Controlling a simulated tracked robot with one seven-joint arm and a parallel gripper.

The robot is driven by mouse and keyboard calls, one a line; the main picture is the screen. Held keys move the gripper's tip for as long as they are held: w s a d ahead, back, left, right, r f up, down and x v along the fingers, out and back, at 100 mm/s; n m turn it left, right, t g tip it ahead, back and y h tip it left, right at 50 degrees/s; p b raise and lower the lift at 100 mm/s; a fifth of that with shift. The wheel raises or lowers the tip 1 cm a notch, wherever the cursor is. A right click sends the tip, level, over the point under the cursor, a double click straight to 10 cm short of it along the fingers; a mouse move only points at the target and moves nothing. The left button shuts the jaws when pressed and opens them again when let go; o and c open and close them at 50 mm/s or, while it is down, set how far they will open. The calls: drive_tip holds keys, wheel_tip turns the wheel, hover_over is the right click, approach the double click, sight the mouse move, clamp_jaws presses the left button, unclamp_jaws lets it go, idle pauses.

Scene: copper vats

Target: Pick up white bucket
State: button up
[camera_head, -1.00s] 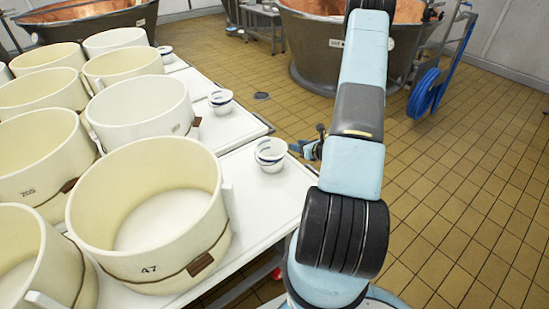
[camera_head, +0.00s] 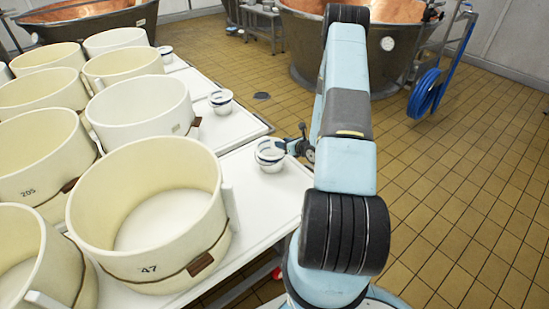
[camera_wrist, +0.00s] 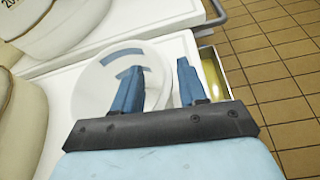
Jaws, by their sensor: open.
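The white bucket (camera_head: 268,160) is a small white vessel with blue markings, upright near the right edge of the white table. In the wrist view the bucket (camera_wrist: 92,88) lies below my gripper (camera_wrist: 158,66), which is open and empty. One blue finger appears over the bucket's opening and the other just past its right rim, so the rim shows between them. I cannot tell whether the fingers touch it. In the head view my gripper (camera_head: 287,146) is at the bucket's right side, partly overlapping it.
Large cream tubs, including one marked 47 (camera_head: 150,215), crowd the table left of the bucket. A similar small white bucket (camera_head: 221,106) stands farther back on the white table (camera_head: 245,190). Copper vats (camera_head: 385,50) stand behind; the tiled floor (camera_head: 470,190) at right is open.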

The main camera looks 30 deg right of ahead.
clamp_jaws()
idle(0.3)
idle(0.4)
